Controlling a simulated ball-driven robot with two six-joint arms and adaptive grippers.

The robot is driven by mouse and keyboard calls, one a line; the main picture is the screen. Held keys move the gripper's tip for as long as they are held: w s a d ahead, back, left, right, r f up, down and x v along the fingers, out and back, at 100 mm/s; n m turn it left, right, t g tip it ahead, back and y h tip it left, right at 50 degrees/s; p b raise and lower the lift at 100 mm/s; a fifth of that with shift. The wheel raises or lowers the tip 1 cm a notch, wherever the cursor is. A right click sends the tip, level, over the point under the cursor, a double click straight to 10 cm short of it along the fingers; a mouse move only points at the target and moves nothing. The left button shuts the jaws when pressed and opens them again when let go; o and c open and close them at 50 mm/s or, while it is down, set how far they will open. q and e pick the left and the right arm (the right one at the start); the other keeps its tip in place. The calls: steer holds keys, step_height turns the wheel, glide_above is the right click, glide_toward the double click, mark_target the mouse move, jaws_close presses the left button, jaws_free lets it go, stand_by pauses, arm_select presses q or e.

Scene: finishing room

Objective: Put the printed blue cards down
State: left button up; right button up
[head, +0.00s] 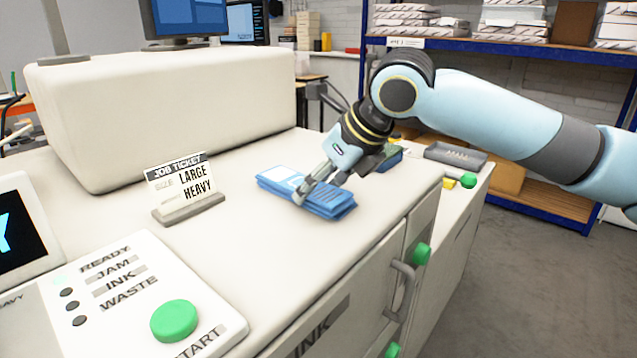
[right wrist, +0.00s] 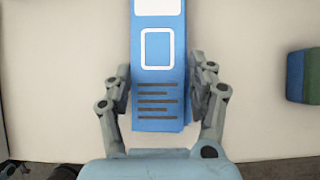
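The printed blue cards (head: 325,203) are a stack with a white panel and dark printed lines, low over or on the white machine top; I cannot tell if a small gap is under them. My right gripper (head: 318,187) comes down over the stack from the right. In the right wrist view the stack (right wrist: 158,70) lies between the two fingers of the gripper (right wrist: 160,75), which press in at its long edges. The gripper looks shut on the cards. My left gripper is not in view.
A job ticket sign (head: 181,182) reading LARGE HEAVY stands left of the cards. A control panel with a green start button (head: 174,320) is in front. A green-blue block (right wrist: 303,75) and a grey tray (head: 455,156) lie beyond the gripper. The top around the cards is clear.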

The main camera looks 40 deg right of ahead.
steer(key=o, duration=0.4)
steer(key=shift+c, duration=0.2)
steer(key=shift+r+p, duration=0.3)
steer(key=shift+s+d+r, duration=0.1)
steer(key=shift+s+r, duration=0.05)
steer(key=shift+r, duration=0.05)
steer(key=p+v, duration=0.2)
steer(key=v, duration=0.4)
steer(key=p+v, duration=0.5)
steer(key=p, duration=0.4)
steer(key=shift+s+r+p, duration=0.1)
steer(key=shift+p, duration=0.2)
